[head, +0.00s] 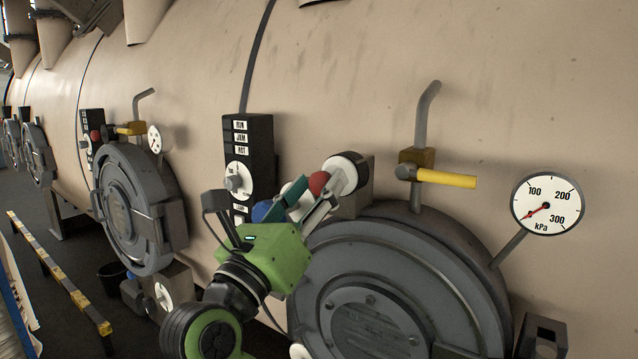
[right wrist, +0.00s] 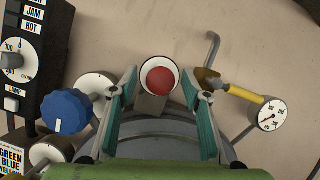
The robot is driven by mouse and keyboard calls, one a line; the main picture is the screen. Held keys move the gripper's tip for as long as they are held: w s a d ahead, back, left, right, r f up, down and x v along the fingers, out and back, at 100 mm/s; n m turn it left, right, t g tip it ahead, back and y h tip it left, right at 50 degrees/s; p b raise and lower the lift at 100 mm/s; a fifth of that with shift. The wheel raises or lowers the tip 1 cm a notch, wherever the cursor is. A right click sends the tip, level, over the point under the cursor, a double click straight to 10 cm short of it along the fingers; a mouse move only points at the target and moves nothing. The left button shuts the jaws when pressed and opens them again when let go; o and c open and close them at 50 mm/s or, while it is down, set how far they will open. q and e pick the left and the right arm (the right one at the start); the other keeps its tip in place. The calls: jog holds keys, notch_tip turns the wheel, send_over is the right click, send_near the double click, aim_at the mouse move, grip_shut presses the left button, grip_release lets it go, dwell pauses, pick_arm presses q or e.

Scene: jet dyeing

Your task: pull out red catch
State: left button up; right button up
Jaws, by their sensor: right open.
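The red catch (head: 319,182) is a round red knob on a white-faced, dark-rimmed cylinder (head: 347,172), at the upper left edge of the nearest round grey door (head: 390,280). In the right wrist view the red catch (right wrist: 160,80) shows face-on, with the white ring around it. My right gripper (head: 316,193) is open, with its fingertips close to the catch. In the right wrist view its teal-padded fingers (right wrist: 158,88) stand either side of the catch, with gaps on both sides. Contact does not show. My left gripper is not in view.
A blue knob (right wrist: 66,111) sits just left of my right gripper, beside a black control panel (head: 247,155). A yellow-handled valve (head: 446,178) and a kPa gauge (head: 547,204) are to the right. The wall above is clear. Another round door (head: 133,205) stands further left.

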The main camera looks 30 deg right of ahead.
jog(key=v, duration=0.6)
jog(key=shift+a, duration=0.1)
